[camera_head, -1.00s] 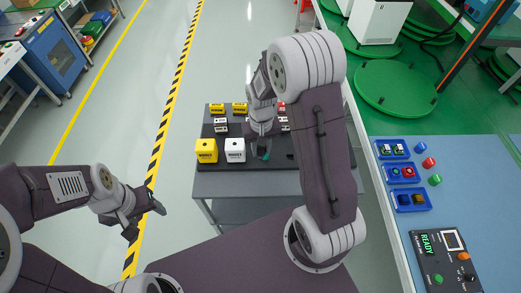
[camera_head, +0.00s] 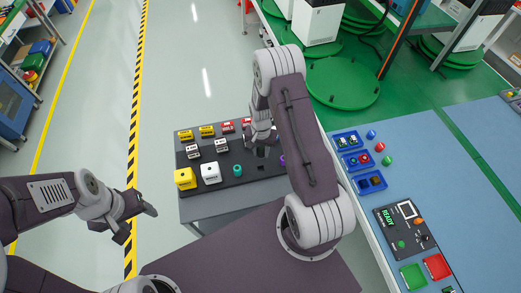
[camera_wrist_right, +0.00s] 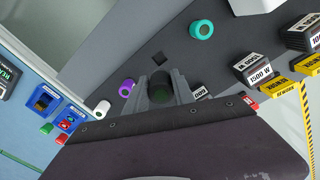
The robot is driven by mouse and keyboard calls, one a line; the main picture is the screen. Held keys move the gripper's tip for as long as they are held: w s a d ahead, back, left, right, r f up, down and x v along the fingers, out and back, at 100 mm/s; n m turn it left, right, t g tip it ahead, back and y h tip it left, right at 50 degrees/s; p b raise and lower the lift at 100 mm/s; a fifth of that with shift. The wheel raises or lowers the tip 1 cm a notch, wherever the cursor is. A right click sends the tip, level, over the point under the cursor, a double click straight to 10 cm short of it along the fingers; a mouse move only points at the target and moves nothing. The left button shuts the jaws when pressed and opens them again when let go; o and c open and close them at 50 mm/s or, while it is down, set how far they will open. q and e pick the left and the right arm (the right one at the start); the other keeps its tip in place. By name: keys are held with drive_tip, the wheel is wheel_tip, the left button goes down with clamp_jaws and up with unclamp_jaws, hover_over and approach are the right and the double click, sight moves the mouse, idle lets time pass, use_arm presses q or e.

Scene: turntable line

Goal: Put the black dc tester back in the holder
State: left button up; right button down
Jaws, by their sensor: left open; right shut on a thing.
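My right gripper (camera_head: 262,141) is over the right part of a dark board (camera_head: 218,187) on a small grey table. In the right wrist view the gripper (camera_wrist_right: 161,88) is shut on a dark cylinder with a greenish top, the black dc tester (camera_wrist_right: 160,84). The fingers hide its sides, and I cannot tell whether its lower end touches the board. An empty dark square hole (camera_wrist_right: 158,60), seemingly a slot of the holder, shows in the board beside it. A teal cylinder (camera_wrist_right: 201,29) and a purple one (camera_wrist_right: 127,88) stand nearby. My left gripper (camera_head: 135,212) is open and empty, away from the board.
A white block (camera_head: 210,173) and a yellow block (camera_head: 185,178) stand at the board's front left, with several labelled blocks behind. A blue bench at right holds small blue trays (camera_head: 371,182) and a control box (camera_head: 404,227). Open floor lies left of the table.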

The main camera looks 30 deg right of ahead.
wheel_tip(320, 180, down, 7)
drive_tip(key=b, duration=0.5)
drive_tip(key=shift+f, duration=0.1)
drive_tip(key=shift+s+a, duration=0.3)
drive_tip(key=shift+s, duration=0.05)
idle(0.4)
drive_tip(key=shift+f+b, duration=1.1)
drive_tip(key=shift+f, duration=0.2)
idle(0.5)
drive_tip(key=c, duration=1)
unclamp_jaws()
drive_tip(key=shift+r, duration=0.1)
wheel_tip(320, 180, up, 8)
drive_tip(key=shift+r+b, duration=0.15)
drive_tip(key=shift+b, duration=0.85)
drive_tip(key=shift+r, duration=0.3)
